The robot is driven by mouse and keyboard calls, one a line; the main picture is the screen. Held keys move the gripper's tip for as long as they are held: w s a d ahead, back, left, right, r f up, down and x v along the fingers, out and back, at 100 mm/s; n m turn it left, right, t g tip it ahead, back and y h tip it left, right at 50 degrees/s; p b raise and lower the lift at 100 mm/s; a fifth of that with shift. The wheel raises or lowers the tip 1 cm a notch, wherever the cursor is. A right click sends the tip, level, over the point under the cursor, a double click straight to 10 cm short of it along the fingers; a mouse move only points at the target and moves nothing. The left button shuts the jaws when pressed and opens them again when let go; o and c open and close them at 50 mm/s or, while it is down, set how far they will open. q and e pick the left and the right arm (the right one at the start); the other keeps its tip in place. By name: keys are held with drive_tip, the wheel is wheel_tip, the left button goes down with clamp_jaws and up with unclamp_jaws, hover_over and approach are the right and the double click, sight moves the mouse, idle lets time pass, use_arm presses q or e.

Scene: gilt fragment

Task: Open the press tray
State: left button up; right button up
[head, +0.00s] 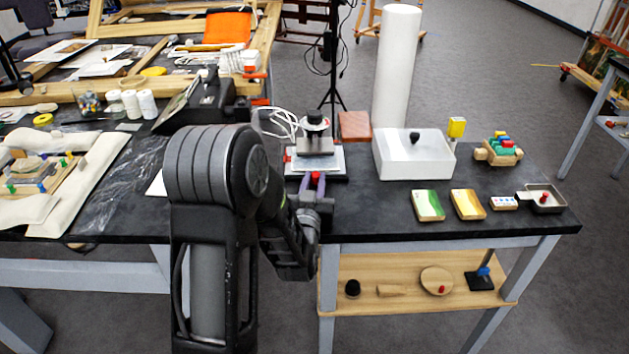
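A small press stands near the back edge of the dark table, with a black knob (316,122) on top and a grey block (314,146) under it. Its white tray (331,159) sits low between dark base parts. A small red piece (317,177) shows at the tray's front. My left gripper (316,184) is right at this front side, its fingertips close around or against the red piece. The fingers are small and partly hidden by my wrist, so I cannot tell whether they grip it. My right gripper is out of view.
Right of the press are a reddish-brown block (354,126), a white box (413,160) with a black knob, and a tall white roll (396,70). Small colour cards (428,205) lie at the front right. A dark device (207,103) and white cable lie left.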

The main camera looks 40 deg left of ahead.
use_arm(q)
clamp_jaws()
idle(0.9)
